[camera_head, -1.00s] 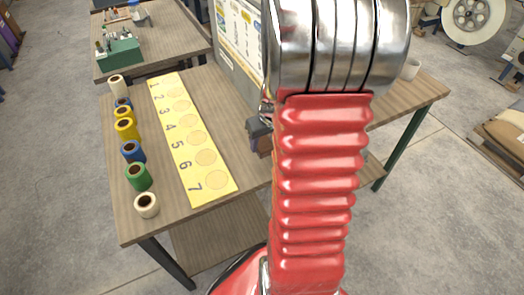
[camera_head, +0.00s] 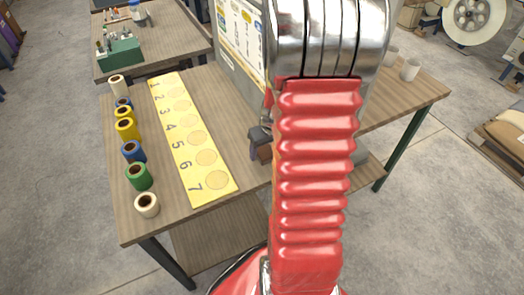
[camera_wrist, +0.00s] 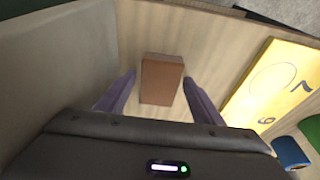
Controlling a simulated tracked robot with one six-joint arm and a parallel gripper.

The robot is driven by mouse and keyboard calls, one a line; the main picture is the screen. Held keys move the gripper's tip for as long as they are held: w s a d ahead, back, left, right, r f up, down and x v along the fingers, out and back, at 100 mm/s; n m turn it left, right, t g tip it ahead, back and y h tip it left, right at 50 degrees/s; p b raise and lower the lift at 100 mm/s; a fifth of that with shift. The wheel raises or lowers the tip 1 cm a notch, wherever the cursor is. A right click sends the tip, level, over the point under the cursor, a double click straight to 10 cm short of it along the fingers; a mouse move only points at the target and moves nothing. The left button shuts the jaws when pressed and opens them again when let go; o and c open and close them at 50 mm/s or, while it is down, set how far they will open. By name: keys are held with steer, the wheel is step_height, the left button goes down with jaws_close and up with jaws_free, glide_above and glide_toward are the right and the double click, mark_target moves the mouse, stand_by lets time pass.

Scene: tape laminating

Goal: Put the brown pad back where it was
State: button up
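The brown pad (camera_wrist: 161,79) is a small block in the middle of the wrist view, on or just above the wooden table; its exact height is unclear. My gripper (camera_wrist: 160,80) is open, with one dark finger on each side of the pad and narrow gaps showing. In the head view, my gripper (camera_head: 257,136) shows only partly at the left of my red arm. The brown pad (camera_head: 264,153) shows there just below it, partly hidden by the arm.
A yellow numbered mat (camera_head: 185,130) lies on the table (camera_head: 145,225) left of my gripper. Several tape rolls (camera_head: 133,152) stand in a row along the table's left side. A grey panel (camera_wrist: 50,65) rises close to my gripper. White cups (camera_head: 410,69) stand at the right.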

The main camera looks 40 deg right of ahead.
steer(key=shift+o, duration=0.2)
steer(key=shift+r, duration=0.1)
steer(key=v, duration=1.2)
steer(key=shift+a, duration=0.15)
stand_by(0.7)
steer(key=a+r+n+t, duration=0.1)
steer(key=a+r, duration=0.3)
steer(key=a, duration=0.4)
steer(key=a+r+n, duration=0.1)
steer(key=a+r, duration=0.3)
steer(key=a, duration=0.3)
steer(key=s+a+r, duration=0.2)
steer(key=s+a, duration=0.1)
steer(key=a, duration=0.3)
steer(key=s+a+r+n+t, duration=0.1)
steer(key=s+a+r, duration=0.1)
steer(key=a, duration=0.4)
steer(key=shift+s+a+r+t+y, duration=0.3)
steer(key=shift+s+a+r+y, duration=0.1)
steer(key=shift+s, duration=0.4)
steer(key=shift+c, duration=0.4)
